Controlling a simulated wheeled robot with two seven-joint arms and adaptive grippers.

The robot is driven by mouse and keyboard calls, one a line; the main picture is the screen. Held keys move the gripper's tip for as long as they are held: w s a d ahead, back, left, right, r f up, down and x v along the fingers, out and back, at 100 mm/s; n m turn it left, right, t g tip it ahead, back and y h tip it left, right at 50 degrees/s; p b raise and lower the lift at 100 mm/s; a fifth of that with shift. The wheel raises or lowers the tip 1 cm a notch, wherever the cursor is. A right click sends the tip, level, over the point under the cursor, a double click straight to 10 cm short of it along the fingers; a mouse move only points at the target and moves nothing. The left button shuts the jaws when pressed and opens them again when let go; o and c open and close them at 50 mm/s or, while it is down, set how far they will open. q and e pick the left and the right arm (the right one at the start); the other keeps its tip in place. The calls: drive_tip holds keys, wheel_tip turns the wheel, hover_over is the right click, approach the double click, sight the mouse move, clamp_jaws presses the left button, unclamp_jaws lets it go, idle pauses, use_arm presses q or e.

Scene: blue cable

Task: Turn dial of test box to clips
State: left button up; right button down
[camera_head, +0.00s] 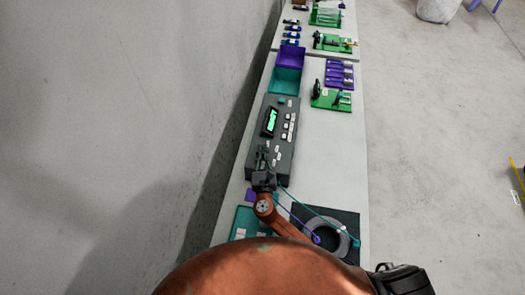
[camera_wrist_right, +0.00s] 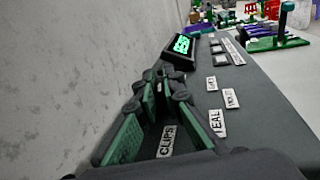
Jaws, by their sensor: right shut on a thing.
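The test box (camera_head: 285,125) is a long dark grey box with a lit green display (camera_head: 270,121) and white labels, standing on the narrow bench. My right gripper (camera_head: 263,156) is at its near end, reaching down onto its top. In the right wrist view, the gripper's green-padded fingers (camera_wrist_right: 157,82) close together at the tips, on the dial, which is mostly hidden between them. The dial's pointing direction cannot be made out. My left gripper is not in view.
A dark plate with a grey cable ring (camera_head: 322,238) lies near my arm, with thin teal and purple leads running by. Purple and teal bins (camera_head: 288,68) stand beyond the box. Green and purple fixtures (camera_head: 332,98) line the right side. A wall runs along the left.

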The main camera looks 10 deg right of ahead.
drive_tip(key=shift+m+h, duration=0.5)
drive_tip(key=shift+h, duration=0.3)
drive_tip(key=c, duration=2.1)
unclamp_jaws()
drive_tip(key=shift+s, duration=0.1)
drive_tip(key=v, duration=1.1)
drive_tip(key=shift+s+a+r, duration=0.1)
drive_tip(key=shift+s+r, duration=0.05)
drive_tip(key=shift+s, duration=0.25)
drive_tip(key=shift+r, duration=0.1)
